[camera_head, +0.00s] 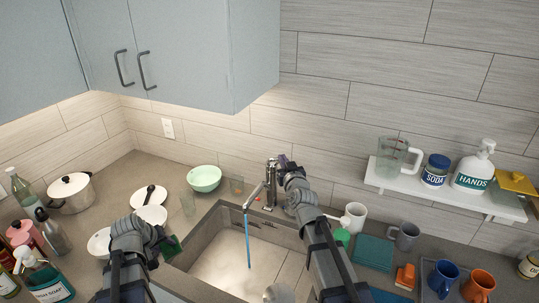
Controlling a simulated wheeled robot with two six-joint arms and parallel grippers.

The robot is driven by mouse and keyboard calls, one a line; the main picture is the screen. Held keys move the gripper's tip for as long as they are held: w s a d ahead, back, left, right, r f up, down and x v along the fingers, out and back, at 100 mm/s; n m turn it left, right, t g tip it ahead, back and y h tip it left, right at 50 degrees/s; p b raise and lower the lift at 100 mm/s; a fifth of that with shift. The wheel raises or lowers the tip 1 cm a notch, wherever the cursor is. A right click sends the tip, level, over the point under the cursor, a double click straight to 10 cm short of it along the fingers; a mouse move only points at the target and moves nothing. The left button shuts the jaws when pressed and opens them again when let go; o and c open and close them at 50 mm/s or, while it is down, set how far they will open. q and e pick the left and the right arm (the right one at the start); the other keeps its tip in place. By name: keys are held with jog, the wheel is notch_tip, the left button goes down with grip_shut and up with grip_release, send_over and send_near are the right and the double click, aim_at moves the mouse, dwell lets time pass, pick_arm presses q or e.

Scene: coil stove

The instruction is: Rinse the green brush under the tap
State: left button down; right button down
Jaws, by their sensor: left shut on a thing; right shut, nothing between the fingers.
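My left gripper (160,238) is at the left edge of the sink, shut on the green brush (171,247). Only a dark green end of the brush shows; my gripper hides the rest. The tap (268,186) stands behind the sink, and a blue stream of water (247,240) falls from its spout into the basin. The brush is left of the stream, apart from it. My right gripper (284,164) is shut and empty, close beside the top of the tap; I cannot tell whether they touch.
The sink (215,262) is mostly open inside, with a metal item (278,293) at its near edge. Plates (148,196), a mint bowl (204,178) and glasses stand behind left. Bottles crowd the left. Mugs (443,275) and a teal cloth (374,252) lie right, below a shelf (440,190).

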jog(key=shift+w+r, duration=0.1)
jog(key=shift+r, duration=0.05)
